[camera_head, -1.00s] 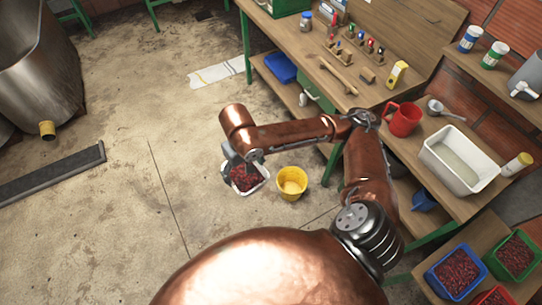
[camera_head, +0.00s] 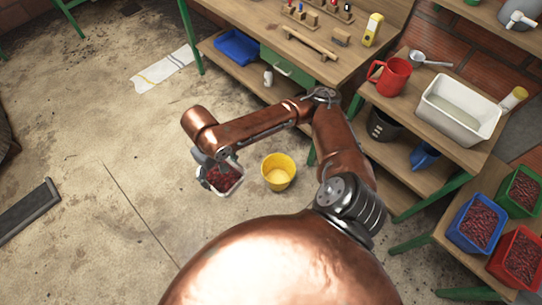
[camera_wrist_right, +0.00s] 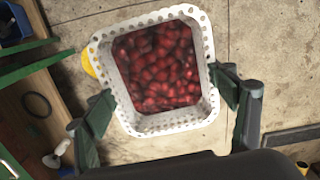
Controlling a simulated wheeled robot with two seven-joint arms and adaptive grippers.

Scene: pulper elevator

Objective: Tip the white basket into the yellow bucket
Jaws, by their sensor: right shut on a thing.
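The white basket (camera_head: 237,183) is full of dark red berries and hangs from my right gripper (camera_head: 207,166), left of the yellow bucket. In the right wrist view the fingers of my right gripper (camera_wrist_right: 168,112) are at opposite sides of the perforated basket (camera_wrist_right: 172,124), shut on it. The basket looks roughly upright, with the berries inside. The yellow bucket (camera_head: 279,173) stands on the floor with something pale yellow inside. In the right wrist view only a sliver of the bucket (camera_wrist_right: 87,62) shows past the basket's rim. My left gripper is out of view.
A wooden workbench (camera_head: 345,75) with tools stands behind, and a lower shelf table carries a red mug (camera_head: 390,77) and a white tub (camera_head: 457,108). Blue, green and red bins of berries are at the right.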

